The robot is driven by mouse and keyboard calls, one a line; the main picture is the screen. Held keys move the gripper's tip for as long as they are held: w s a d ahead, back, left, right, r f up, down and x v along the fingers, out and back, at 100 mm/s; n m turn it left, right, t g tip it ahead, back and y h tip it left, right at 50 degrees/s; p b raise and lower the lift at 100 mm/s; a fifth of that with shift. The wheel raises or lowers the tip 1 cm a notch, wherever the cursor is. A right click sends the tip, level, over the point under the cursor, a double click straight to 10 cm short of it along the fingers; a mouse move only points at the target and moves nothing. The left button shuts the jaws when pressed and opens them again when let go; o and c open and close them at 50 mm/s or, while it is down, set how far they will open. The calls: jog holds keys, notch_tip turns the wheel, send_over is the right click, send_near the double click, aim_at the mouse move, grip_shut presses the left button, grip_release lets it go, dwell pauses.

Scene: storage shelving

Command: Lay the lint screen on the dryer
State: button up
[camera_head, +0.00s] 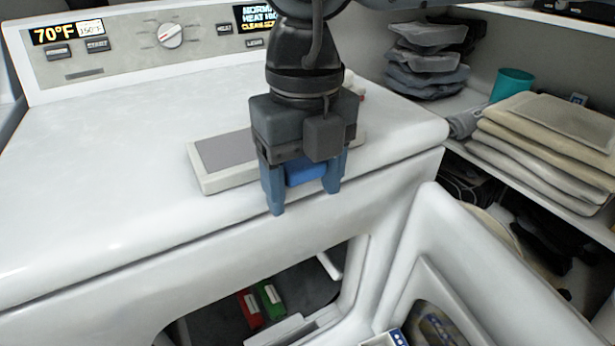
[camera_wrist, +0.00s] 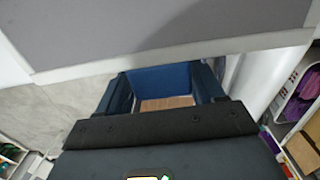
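The lint screen (camera_head: 225,153), a flat grey panel in a white frame, appears to lie on the white dryer (camera_head: 110,150), near the front edge of its top. My gripper (camera_head: 305,192) is just in front of the screen and hides its middle; the right end shows behind it.
The dryer's door (camera_head: 470,270) stands open at the lower right. Red (camera_head: 250,308) and green (camera_head: 270,298) boxes sit in the opening below. Shelving at the right holds folded towels (camera_head: 540,150), a teal cup (camera_head: 511,84) and stacked grey cloths (camera_head: 428,60). The dryer top is clear at left.

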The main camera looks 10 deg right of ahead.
jog(key=shift+o, duration=0.2)
jog(key=r, duration=0.7)
jog(key=shift+d+r+p, duration=0.2)
jog(key=shift+r+p, duration=0.15)
